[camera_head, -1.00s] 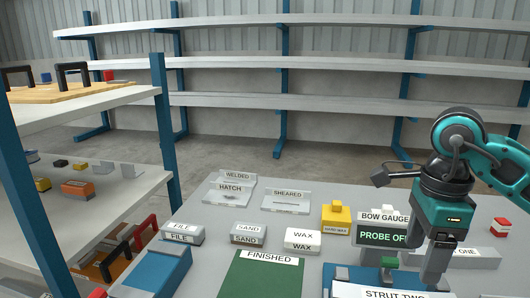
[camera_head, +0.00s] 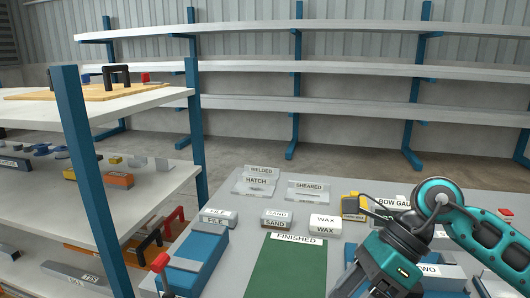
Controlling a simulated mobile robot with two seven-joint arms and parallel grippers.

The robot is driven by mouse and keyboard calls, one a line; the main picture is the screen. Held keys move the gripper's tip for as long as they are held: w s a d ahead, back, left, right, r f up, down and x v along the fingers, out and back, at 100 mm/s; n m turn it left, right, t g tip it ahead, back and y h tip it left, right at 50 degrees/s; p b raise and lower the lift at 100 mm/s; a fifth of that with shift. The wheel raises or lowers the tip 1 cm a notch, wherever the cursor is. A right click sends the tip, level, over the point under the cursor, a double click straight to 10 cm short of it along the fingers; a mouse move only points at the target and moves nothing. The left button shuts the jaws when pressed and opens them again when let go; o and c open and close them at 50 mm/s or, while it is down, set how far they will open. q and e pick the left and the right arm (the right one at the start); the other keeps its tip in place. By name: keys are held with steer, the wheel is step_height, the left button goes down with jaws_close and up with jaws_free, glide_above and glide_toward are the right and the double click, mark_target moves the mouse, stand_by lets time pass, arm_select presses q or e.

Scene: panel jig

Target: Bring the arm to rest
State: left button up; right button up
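My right arm comes in from the right, and its teal and dark gripper (camera_head: 365,285) leans down to the left over the table's front right part. The fingertips run into the bottom edge of the picture, so I cannot tell whether they are open or shut or hold anything. The gripper hides part of the bow gauge (camera_head: 394,202) and the blue-edged board that lay below it. My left gripper is not in view.
The grey table (camera_head: 345,180) holds a green FINISHED mat (camera_head: 287,270), a WAX block (camera_head: 324,224), a SAND block (camera_head: 275,221), a FILE block (camera_head: 217,218), a yellow block (camera_head: 353,207) and a blue fixture (camera_head: 200,258). A blue-post shelf (camera_head: 82,170) stands at the left.

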steer(key=s+a+r+m+t+y+p, duration=0.15)
steer(key=a+r+m+y, duration=0.35)
steer(key=a+m+y, duration=0.6)
steer(key=w+d+f+m+t+h, duration=0.3)
steer(key=d+f+m+t+h, duration=0.25)
steer(key=m+t, duration=0.6)
steer(key=w+d+f+m+t+h, duration=0.3)
steer(key=d+f+m+t+h, duration=0.3)
steer(key=m, duration=1)
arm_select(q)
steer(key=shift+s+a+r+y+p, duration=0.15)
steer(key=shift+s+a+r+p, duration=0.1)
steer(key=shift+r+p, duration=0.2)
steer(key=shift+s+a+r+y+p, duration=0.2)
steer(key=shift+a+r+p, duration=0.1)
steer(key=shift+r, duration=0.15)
arm_select(e)
steer(key=s+d+f+m+g+h, duration=0.2)
steer(key=s+f+m, duration=0.3)
steer(key=f, duration=0.4)
steer(key=s+d+f+m+g+h, duration=0.3)
steer(key=s+f+m, duration=0.2)
steer(key=s+f, duration=0.2)
step_height(320, 180, down, 2)
steer(key=shift+f+g, duration=0.1)
steer(key=shift+g, duration=0.2)
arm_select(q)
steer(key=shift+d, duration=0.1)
